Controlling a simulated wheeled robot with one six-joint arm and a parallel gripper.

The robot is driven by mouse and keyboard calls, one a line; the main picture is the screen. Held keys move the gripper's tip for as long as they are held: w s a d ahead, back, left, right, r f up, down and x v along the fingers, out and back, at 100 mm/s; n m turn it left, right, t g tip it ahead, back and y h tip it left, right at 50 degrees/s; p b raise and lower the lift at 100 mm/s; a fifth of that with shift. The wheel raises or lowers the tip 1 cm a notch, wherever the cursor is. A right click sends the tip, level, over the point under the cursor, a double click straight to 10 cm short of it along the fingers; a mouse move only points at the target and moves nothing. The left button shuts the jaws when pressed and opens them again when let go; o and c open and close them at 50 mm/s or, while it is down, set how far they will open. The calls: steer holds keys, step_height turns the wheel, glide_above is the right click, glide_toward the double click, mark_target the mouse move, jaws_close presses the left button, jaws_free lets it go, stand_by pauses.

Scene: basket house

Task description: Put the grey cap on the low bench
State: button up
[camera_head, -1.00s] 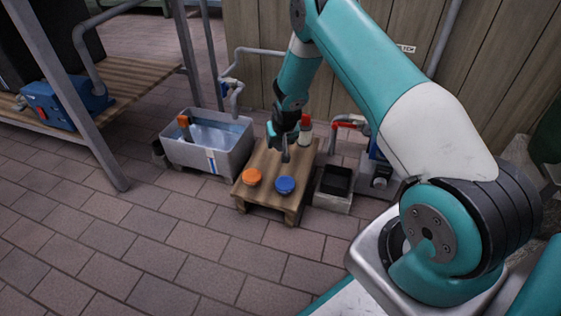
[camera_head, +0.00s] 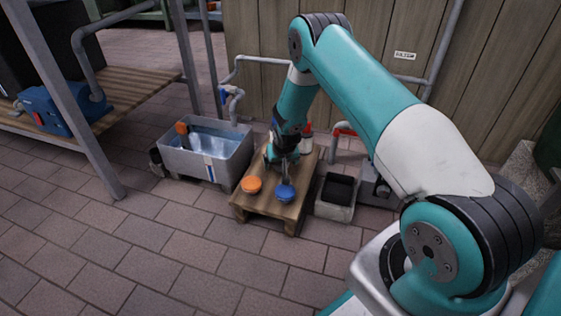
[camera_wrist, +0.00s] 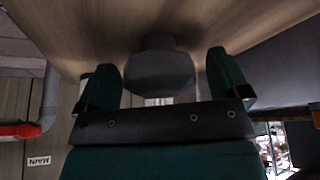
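The low bench (camera_head: 263,206) is a small wooden pallet-like table on the floor. My gripper (camera_head: 284,165) is low over its back half. In the wrist view a grey, knob-shaped piece, apparently the grey cap (camera_wrist: 160,72), is between the two fingers of my gripper (camera_wrist: 165,75). Its narrower end is at or close to the wooden surface; I cannot tell whether it touches. Gaps show on both sides of it, so the fingers look open around it. In the head view I cannot make the cap out clearly against the gripper.
An orange cap (camera_head: 251,185) and a blue cap (camera_head: 285,193) sit on the bench near its front edge. A red-topped item (camera_head: 307,130) is behind my gripper. A grey water tub (camera_head: 190,162) stands left, a dark-filled box (camera_head: 336,195) right. Front floor is clear.

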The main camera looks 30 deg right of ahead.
steer(key=shift+r, duration=0.4)
steer(key=s+a+r+n+y+p, duration=0.1)
steer(key=s+a+r+n+p, duration=0.15)
steer(key=s+a+r, duration=0.6)
steer(key=s+a+r+n+g+y+p, duration=0.1)
steer(key=a+r+y+p, duration=0.2)
steer(key=r, duration=1.1)
steer(key=s+a+r+n+p, duration=0.1)
steer(key=s+a+r+p, duration=0.25)
steer(key=a+r, duration=0.6)
steer(key=s+a+r+n+g, duration=0.1)
steer(key=s+r+n, duration=0.1)
steer(key=s+r, duration=0.2)
steer(key=s+a+r+n+g+y, duration=0.1)
steer(key=s+a+r+n, duration=0.1)
steer(key=s, duration=0.9)
steer(key=s+a+r+n+g, duration=0.1)
steer(key=s+a+r+n, duration=0.1)
steer(key=s+r, duration=0.3)
steer(key=s+b, duration=0.1)
steer(key=s, duration=0.2)
steer(key=shift+a+r+g+y, duration=0.15)
steer(key=shift+r+g+y, duration=0.15)
steer(key=shift+r+y, duration=0.1)
